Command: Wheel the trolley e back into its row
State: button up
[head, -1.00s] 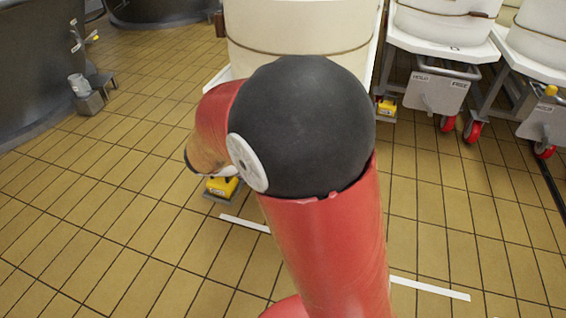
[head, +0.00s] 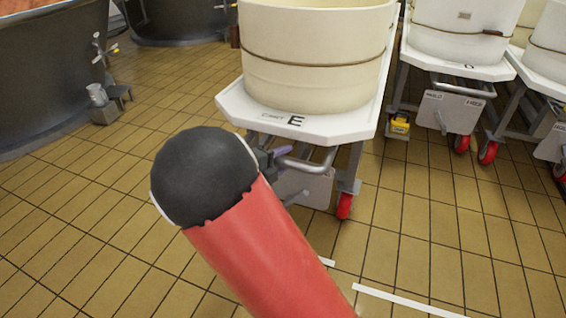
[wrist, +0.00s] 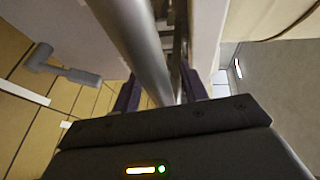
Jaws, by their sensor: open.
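Trolley E (head: 327,128) stands ahead in the head view, a white platform marked E carrying a cream tub (head: 315,75). A metal push bar (head: 308,162) runs below its front edge, and a red wheel (head: 345,206) shows at its right. My gripper (head: 268,158) is at the left part of this bar, partly hidden by my arm. In the wrist view the bar (wrist: 140,50) runs down toward my open gripper (wrist: 160,95), between its two dark fingers. I cannot tell whether the fingers touch it.
Trolley D (head: 465,67) and another white trolley (head: 548,85) stand to the right with red wheels. White lines (head: 405,301) mark the tiled floor.

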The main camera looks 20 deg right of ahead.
jog(key=shift+w+d, duration=0.1)
jog(key=shift+d, duration=0.05)
jog(key=shift+c, duration=0.4)
grip_shut()
